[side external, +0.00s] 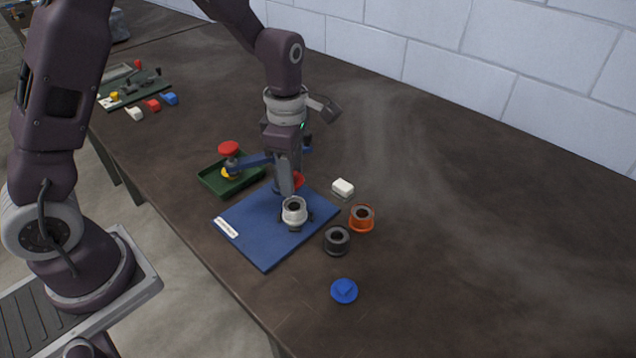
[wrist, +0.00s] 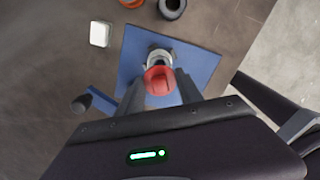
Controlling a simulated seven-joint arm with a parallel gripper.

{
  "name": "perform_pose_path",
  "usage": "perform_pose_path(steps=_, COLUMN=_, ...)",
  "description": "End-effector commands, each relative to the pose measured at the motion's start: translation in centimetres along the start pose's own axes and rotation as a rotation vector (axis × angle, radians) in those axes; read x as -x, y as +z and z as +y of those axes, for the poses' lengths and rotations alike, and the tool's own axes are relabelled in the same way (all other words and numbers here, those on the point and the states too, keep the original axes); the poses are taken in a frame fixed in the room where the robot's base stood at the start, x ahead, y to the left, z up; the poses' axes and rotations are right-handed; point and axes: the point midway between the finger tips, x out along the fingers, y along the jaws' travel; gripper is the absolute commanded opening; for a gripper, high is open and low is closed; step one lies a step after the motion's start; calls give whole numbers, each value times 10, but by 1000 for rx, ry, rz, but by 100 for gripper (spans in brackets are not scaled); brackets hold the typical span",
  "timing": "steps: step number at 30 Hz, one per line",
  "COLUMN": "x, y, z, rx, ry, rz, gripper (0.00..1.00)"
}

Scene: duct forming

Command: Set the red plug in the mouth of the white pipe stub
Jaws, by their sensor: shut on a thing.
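The red plug (wrist: 159,82) is held between the two fingers of my gripper (wrist: 161,90). In the side view a bit of the red plug (side external: 299,180) shows beside the fingers, the rest hidden behind them. The white pipe stub (side external: 294,211) stands upright on the blue board, its dark mouth facing up and empty. The plug looks above the board, behind the stub in the side view and apart from its mouth. In the wrist view the plug covers part of the white stub (wrist: 159,56). My gripper (side external: 290,190) is shut on the plug.
The blue board (side external: 262,244) lies under the stub. A green tray (side external: 212,182) with a red-topped piece (side external: 229,149) is left. A white block (side external: 343,187), orange ring (side external: 362,218), dark ring (side external: 337,241) and blue plug (side external: 344,291) lie right and front. The far right table is clear.

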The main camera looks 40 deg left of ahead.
Motion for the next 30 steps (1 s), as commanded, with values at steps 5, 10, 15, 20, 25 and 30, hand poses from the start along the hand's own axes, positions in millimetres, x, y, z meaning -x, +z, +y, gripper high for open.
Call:
perform_pose_path(steps=5, x=-17, y=0, z=0, rx=-1, ry=-2, rz=1, gripper=5)
perform_pose_path(steps=10, x=-34, y=0, z=0, rx=-3, ry=-2, rz=2, gripper=5)
perform_pose_path(steps=15, x=-46, y=1, z=0, rx=-2, ry=-2, rz=1, gripper=5)
perform_pose_path(steps=20, x=-50, y=1, z=0, rx=-4, ry=1, rz=0, gripper=5)
perform_pose_path(steps=25, x=-50, y=1, z=0, rx=-4, ry=1, rz=0, gripper=5)
perform_pose_path(steps=30, x=-50, y=1, z=0, rx=-4, ry=1, rz=0, gripper=5)
